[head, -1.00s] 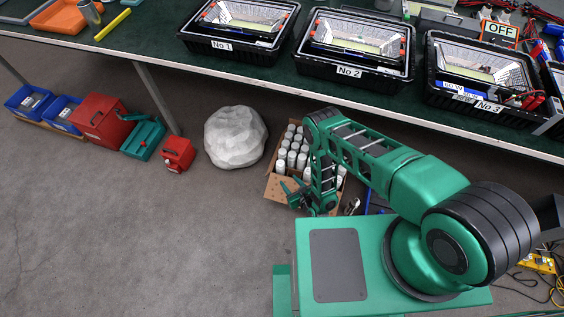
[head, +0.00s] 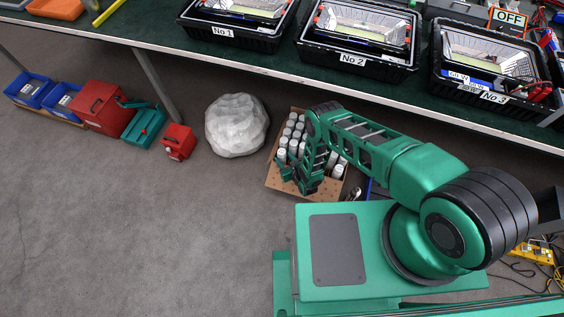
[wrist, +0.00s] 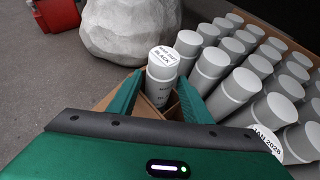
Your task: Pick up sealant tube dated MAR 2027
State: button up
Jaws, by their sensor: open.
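A cardboard box (head: 318,188) on the floor holds several upright grey-white sealant tubes with white caps. In the wrist view one tube (wrist: 162,75) has a printed cap that reads BLACK, with a date line too small to read for sure. My gripper (wrist: 158,97) is open, its two green fingers on either side of this tube. I cannot tell whether they touch it. Another tube (wrist: 267,143), at the lower right in the wrist view, has a cap reading JAN 2026. In the head view my gripper (head: 296,184) is over the box's near left part.
A pale boulder (head: 237,125) stands left of the box. The workbench (head: 290,80) with floodlight housings overhangs behind.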

jog(key=shift+w+a+f, duration=0.15)
jog(key=shift+w+f, duration=0.05)
jog(key=shift+w, duration=0.15)
grip_shut()
jog(key=shift+r, duration=0.1)
